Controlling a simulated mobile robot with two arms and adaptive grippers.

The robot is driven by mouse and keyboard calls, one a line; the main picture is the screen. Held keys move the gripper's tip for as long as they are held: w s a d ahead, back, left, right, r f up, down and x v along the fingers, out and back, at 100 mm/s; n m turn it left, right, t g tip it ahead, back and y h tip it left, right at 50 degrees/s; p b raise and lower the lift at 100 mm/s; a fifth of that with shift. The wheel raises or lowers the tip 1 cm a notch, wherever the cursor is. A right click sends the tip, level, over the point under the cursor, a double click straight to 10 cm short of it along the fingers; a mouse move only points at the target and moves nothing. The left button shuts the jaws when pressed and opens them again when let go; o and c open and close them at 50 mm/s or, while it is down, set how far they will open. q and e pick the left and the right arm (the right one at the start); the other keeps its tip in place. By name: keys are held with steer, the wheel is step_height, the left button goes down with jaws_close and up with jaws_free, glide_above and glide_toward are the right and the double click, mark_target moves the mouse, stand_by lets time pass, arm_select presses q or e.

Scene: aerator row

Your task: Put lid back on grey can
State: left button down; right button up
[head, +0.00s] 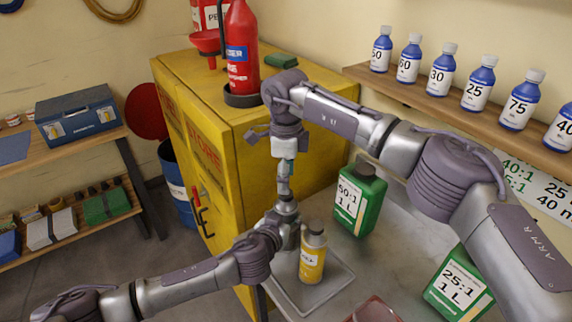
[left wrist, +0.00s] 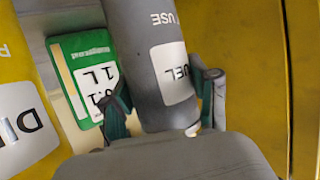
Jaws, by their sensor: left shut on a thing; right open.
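The grey can (left wrist: 150,60) fills the middle of the left wrist view, with a white label partly reading "FUEL". My left gripper (left wrist: 165,105) is shut on it, one finger on each side. In the head view my left gripper (head: 285,212) is beside the yellow bottle, and a slim grey part of what it holds seems to rise above it. My right gripper (head: 285,160) is open just above, pointing down. The can's top is hard to make out between the grippers. I cannot identify the lid in either view.
A yellow bottle (head: 313,258) stands on a tray (head: 337,283) close to my left gripper. A green 50:1 bottle (head: 360,200) stands behind it, and a green 25:1 bottle (head: 458,284) at right. The yellow cabinet (head: 225,165) is close behind. Blue bottles line the shelf (head: 450,100).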

steer(key=shift+f, duration=2.15)
jaws_close()
steer(key=m, duration=0.8)
steer(key=shift+o, duration=0.7)
jaws_free()
step_height(320, 180, up, 12)
